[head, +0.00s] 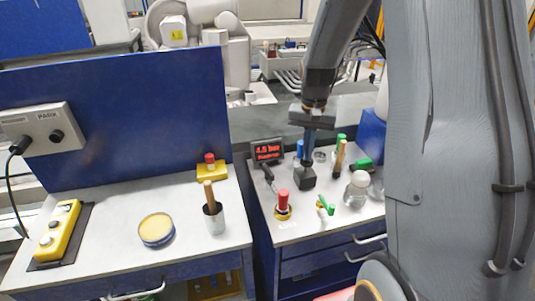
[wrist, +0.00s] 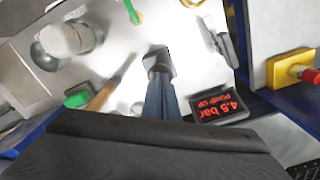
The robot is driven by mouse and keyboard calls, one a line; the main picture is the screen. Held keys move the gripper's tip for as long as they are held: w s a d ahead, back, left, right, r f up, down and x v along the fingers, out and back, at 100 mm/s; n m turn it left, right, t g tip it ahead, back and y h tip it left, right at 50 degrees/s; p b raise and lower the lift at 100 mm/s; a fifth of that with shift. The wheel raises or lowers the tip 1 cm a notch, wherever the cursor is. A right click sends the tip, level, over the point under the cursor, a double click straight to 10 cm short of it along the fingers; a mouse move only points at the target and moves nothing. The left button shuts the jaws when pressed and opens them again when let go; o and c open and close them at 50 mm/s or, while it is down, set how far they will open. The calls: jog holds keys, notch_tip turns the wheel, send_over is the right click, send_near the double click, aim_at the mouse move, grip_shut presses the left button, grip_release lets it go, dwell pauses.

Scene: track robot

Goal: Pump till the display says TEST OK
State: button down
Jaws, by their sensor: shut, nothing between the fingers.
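The display (head: 268,151) stands at the back left of the right-hand bench. Its red text reads 4.5 bar, and in the wrist view (wrist: 220,104) the line under it reads PUMP UP. My gripper (head: 308,164) is shut and empty, pointing down right of the display. Its fingers (wrist: 159,76) end at a dark block (head: 307,182) on the bench; I cannot tell whether they touch it or whether it is the pump. A dark lever-like part (head: 267,172) lies in front of the display, and shows grey in the wrist view (wrist: 221,42).
Near the front stand a red-topped knob (head: 283,199) and a green lever (head: 326,206). Right of my gripper are a wooden handle (head: 341,158), a green block (head: 361,165) and a pale-topped jar (head: 357,186). The left bench (head: 110,257) is separated by a gap.

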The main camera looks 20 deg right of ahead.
jog(key=shift+f+b, duration=0.35)
jog(key=shift+f, duration=0.55)
jog(key=shift+r+p, duration=1.15)
jog(key=shift+r, duration=0.4)
notch_tip(320, 180, up, 6)
jog(key=p, duration=0.4)
